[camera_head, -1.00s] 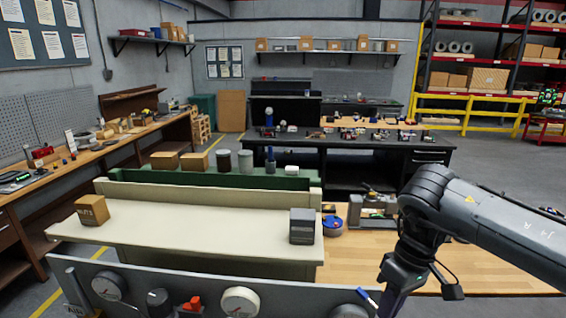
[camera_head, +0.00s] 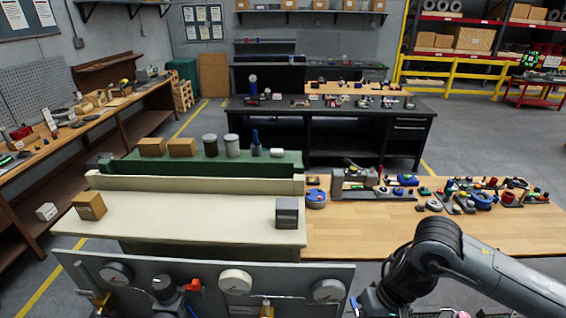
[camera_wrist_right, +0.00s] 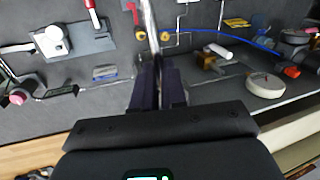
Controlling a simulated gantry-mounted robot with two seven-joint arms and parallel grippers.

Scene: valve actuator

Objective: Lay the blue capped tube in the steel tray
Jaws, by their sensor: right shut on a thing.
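My right gripper (camera_wrist_right: 157,85) is at the bottom edge of the head view, in front of the grey valve panel. In the right wrist view its dark fingers are close together, with a pale, shiny rod-like shape (camera_wrist_right: 148,25) at their tips. A small blue and white bit of the blue capped tube (camera_head: 354,304) shows beside this gripper in the head view; most of it is hidden or cut off. I cannot pick out the steel tray in either view. My left gripper is not in view.
The valve panel (camera_head: 75,262) with gauges stands at the front left. Behind it is a cream bench (camera_head: 190,222) with a carton (camera_head: 89,206) and a grey box (camera_head: 287,212). The wooden table (camera_head: 350,235) holds many small parts along its back; its front is clear.

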